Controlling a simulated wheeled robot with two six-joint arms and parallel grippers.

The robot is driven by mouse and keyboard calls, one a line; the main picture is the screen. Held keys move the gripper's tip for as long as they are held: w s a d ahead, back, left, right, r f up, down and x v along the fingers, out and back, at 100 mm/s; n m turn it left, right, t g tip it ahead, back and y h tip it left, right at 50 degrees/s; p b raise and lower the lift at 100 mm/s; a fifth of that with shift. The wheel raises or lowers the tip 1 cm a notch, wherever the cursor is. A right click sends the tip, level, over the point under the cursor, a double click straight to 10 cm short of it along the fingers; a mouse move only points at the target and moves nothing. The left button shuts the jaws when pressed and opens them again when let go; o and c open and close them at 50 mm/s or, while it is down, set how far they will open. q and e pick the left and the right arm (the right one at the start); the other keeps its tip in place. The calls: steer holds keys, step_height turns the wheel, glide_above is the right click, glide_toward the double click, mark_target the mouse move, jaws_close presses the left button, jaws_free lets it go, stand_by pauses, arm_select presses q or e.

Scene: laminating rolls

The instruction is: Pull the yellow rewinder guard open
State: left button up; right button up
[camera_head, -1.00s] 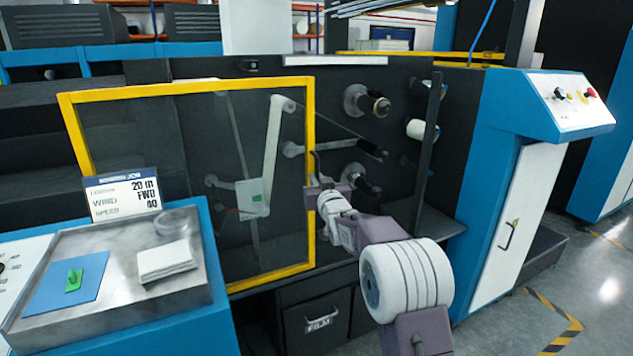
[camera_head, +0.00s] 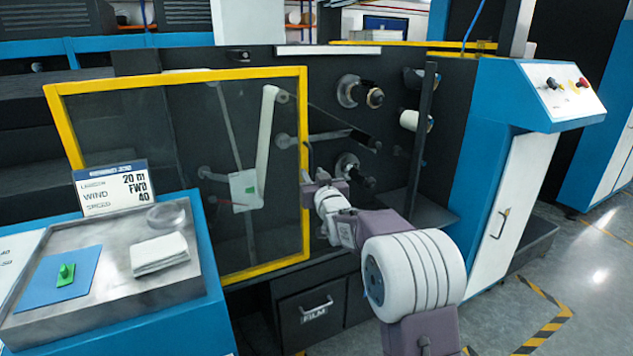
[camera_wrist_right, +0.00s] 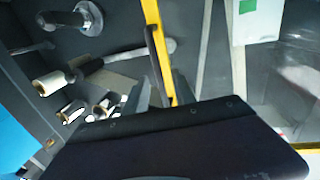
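The yellow rewinder guard (camera_head: 303,105) is a yellow frame around a see-through panel, on the front of the dark machine. Its lower left is hidden behind the blue console. A thin dark handle (camera_head: 309,158) stands on its right upright; in the right wrist view the handle (camera_wrist_right: 154,62) runs along the yellow upright (camera_wrist_right: 156,28). My right gripper (camera_head: 318,180) is at the lower end of the handle. My left gripper is out of view.
Several rollers (camera_head: 347,91) stick out right of the guard. A blue console with a steel tray (camera_head: 105,303) and a display sign (camera_head: 113,188) stands front left. A FILM drawer (camera_head: 312,318) lies below. A blue control cabinet (camera_head: 490,130) stands right, beside open floor.

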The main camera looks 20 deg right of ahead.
steer(key=s, duration=0.5)
steer(key=shift+s+a, duration=0.3)
steer(key=shift+s, duration=0.05)
steer(key=s+a+f+n+g+y, duration=0.1)
steer(key=s+a+f+g, duration=0.3)
steer(key=f, duration=0.4)
steer(key=s+a+f+g+y, duration=0.1)
steer(key=s+a+f+g, duration=0.1)
steer(key=s+a+f, duration=0.4)
steer(key=s+f+g, duration=0.5)
steer(key=s+f, duration=0.3)
steer(key=s, duration=0.3)
steer(key=s+f+g, duration=0.5)
steer(key=s+f, duration=0.3)
steer(key=s, duration=0.2)
step_height(320, 180, up, 26)
steer(key=s+p, duration=0.1)
steer(key=p, duration=2.5)
steer(key=shift+s+d+g, duration=0.15)
steer(key=shift+d+g, duration=0.1)
steer(key=shift+g, duration=0.05)
